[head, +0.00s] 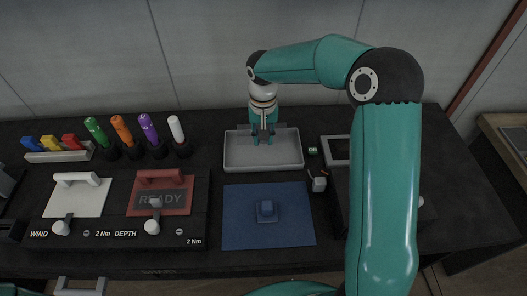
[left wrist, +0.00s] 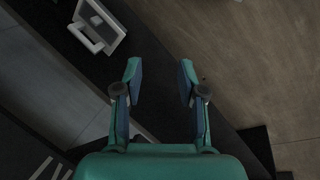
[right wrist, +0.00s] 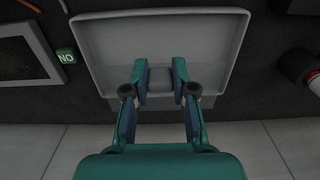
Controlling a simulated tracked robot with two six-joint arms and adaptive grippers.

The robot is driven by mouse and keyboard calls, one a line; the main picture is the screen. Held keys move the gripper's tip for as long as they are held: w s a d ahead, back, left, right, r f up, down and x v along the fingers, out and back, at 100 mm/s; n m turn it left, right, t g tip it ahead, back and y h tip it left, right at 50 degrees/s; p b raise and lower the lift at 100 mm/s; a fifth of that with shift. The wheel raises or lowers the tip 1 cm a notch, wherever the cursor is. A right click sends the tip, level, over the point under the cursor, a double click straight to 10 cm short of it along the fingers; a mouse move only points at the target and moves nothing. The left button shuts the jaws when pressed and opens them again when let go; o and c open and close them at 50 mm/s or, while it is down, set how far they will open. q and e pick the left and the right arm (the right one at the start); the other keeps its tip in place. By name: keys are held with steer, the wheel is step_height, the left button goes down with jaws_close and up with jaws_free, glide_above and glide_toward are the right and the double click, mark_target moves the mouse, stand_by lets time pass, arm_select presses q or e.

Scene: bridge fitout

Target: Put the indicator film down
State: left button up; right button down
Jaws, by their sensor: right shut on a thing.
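My right gripper (head: 263,138) points down over the grey tray (head: 262,166) at the back of the bench. In the right wrist view its fingers (right wrist: 160,78) are closed on a small grey piece (right wrist: 161,80), which I take to be the indicator film. The film is grey on grey and partly hidden by the fingers; I cannot tell whether it touches the tray floor. The tray (right wrist: 103,50) otherwise looks empty in that view.
A blue mat (head: 240,232) with a small blue block (head: 267,208) lies in front of the tray. Several coloured pens (head: 122,131) stand left of it. A green-labelled cube (head: 312,151) and a dark-screened frame (head: 336,150) are to its right.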

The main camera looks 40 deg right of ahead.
mark_target(263, 161)
steer(key=shift+f+p, duration=0.35)
steer(key=shift+f, duration=3.65)
steer(key=shift+f, duration=0.15)
steer(key=c, duration=0.9)
jaws_free()
steer(key=shift+c, duration=0.2)
steer(key=shift+r, duration=0.2)
step_height(263, 161, up, 12)
steer(key=shift+s+b, duration=0.1)
steer(key=shift+b, duration=0.45)
